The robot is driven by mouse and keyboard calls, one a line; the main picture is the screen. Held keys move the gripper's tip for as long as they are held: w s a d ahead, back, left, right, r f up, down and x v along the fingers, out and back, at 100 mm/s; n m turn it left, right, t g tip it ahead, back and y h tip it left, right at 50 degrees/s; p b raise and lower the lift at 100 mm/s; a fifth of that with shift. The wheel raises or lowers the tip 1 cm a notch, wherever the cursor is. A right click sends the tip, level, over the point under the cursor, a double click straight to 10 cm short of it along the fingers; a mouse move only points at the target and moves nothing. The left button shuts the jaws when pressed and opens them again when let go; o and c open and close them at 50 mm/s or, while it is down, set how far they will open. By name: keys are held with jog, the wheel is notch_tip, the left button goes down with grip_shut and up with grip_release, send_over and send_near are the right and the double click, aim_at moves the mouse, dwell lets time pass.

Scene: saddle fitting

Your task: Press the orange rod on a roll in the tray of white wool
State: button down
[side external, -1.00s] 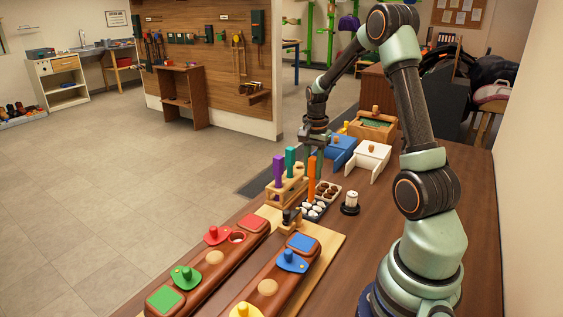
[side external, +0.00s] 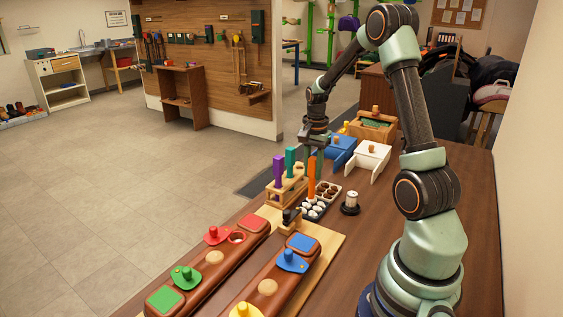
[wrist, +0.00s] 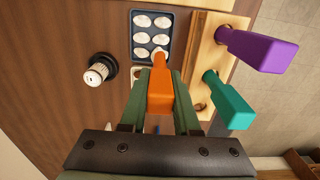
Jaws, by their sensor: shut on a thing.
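The orange rod (side external: 311,176) stands upright in the side view, its lower end at the tray of white wool (side external: 311,216). In the wrist view the orange rod (wrist: 160,92) is between the two fingers of my gripper (wrist: 161,98), which is shut on it. The tray's dark rim (wrist: 134,42) frames several white wool rolls (wrist: 142,21) in the wrist view. The rod's far tip covers or touches the roll nearest my gripper; I cannot tell whether it presses on it.
A wooden rack (side external: 288,195) holds a purple rod (side external: 278,171) and a teal rod (side external: 291,162) beside the tray. A second tray with brown rolls (side external: 327,190) lies behind it. A black and white spool (side external: 351,203) stands to the right. Boxes stand farther back.

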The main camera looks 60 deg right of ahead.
aim_at(314, 158)
jog(key=shift+r, duration=3.5)
